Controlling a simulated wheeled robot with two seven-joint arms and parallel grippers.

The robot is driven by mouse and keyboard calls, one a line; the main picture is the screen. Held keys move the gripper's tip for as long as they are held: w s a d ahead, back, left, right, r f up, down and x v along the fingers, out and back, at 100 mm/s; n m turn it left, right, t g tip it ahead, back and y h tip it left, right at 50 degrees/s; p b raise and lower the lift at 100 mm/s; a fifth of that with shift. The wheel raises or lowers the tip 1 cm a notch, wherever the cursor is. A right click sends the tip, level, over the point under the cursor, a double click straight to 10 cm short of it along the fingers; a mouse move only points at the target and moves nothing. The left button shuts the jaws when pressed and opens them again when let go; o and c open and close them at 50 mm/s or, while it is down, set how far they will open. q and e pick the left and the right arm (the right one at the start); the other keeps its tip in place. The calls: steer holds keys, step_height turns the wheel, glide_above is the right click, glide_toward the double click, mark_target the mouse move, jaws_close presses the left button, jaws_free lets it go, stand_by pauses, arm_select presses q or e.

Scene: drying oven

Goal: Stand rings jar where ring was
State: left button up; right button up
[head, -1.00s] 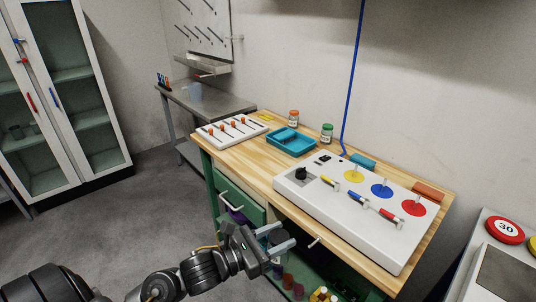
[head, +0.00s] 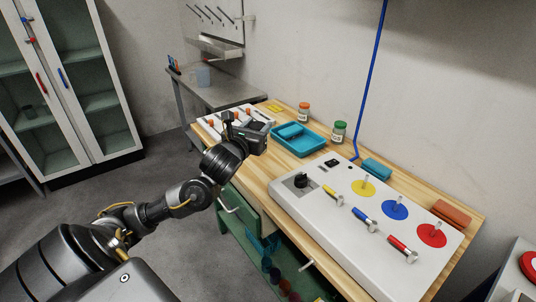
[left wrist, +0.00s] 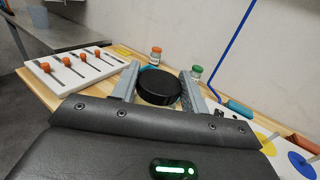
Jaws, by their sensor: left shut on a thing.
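My left gripper (head: 256,127) is above the left part of the wooden bench. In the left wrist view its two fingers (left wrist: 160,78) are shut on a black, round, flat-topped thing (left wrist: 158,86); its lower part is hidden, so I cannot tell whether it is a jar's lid. An orange-lidded jar (head: 304,113) and a green-lidded jar (head: 339,132) stand at the back of the bench; their labels are too small to read. No loose ring can be made out. My right gripper is not in view.
A teal tray (head: 314,150) lies right of the gripper. A white panel (head: 330,235) with yellow, blue and red discs fills the right. Little free wood shows between rack and tray.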

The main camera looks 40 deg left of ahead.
arm_select(q)
steer(key=shift+a+r, duration=0.15)
steer(key=shift+a, duration=0.1)
steer(key=shift+w+a+p, duration=0.25)
steer(key=shift+a+p, duration=0.1)
steer(key=w+a+f+p, duration=0.3)
steer(key=w+a+f, duration=0.4)
steer(key=w+f, duration=0.2)
steer(key=shift+w+f, duration=0.35)
steer(key=shift+w, duration=0.45)
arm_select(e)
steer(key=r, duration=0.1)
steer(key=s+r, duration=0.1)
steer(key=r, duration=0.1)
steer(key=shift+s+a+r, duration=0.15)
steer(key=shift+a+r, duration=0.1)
arm_select(q)
step_height(320, 180, down, 3)
steer(key=shift+w+f+p, duration=0.1)
steer(key=shift+f+p, duration=0.05)
steer(key=shift+p, duration=0.35)
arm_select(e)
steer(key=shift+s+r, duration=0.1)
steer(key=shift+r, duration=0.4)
